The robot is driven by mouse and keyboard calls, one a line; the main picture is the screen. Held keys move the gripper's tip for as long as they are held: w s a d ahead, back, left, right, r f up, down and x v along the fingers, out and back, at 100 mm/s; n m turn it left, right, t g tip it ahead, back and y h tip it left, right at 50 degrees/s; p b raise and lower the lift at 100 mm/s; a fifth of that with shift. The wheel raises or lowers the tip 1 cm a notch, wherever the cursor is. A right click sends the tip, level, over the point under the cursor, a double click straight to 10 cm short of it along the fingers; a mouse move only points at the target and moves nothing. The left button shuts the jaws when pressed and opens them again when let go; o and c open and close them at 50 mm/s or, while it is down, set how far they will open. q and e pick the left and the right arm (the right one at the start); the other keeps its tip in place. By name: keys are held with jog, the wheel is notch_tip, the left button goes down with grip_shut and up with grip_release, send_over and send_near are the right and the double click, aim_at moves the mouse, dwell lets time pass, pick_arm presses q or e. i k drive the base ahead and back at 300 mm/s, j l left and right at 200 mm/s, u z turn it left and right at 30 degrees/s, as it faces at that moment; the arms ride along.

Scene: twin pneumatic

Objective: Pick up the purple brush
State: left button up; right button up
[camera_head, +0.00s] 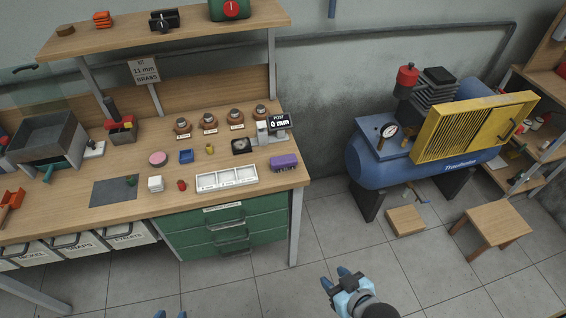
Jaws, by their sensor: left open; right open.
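A purple block-shaped thing (284,161), which looks like the purple brush, lies on the wooden workbench (240,197) near its right end. Its bristles cannot be made out. My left gripper (172,314) shows only its two blue fingertips at the bottom edge; they are apart with nothing seen between them. My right gripper (336,277) is open and empty over the floor, in front of and to the right of the bench. Both grippers are well away from the purple thing.
A white compartment tray (226,179) lies left of the purple thing, and a small display (280,122) stands behind it. Green drawers (232,232) are under the bench. A blue compressor (370,168), a cardboard-coloured box (405,221) and a stool (494,220) stand right. The floor between is clear.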

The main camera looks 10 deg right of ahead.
aim_at(288, 162)
jog(key=i+l+u, duration=0.25)
jog(key=l+u, duration=0.25)
jog(key=i+l+u, duration=0.15)
jog(key=l+u, duration=0.3)
jog(key=l, duration=0.35)
jog(key=l+u, duration=0.5)
jog(key=l, duration=0.25)
jog(key=l+u, duration=0.5)
jog(key=l, duration=0.25)
jog(key=k, duration=0.05)
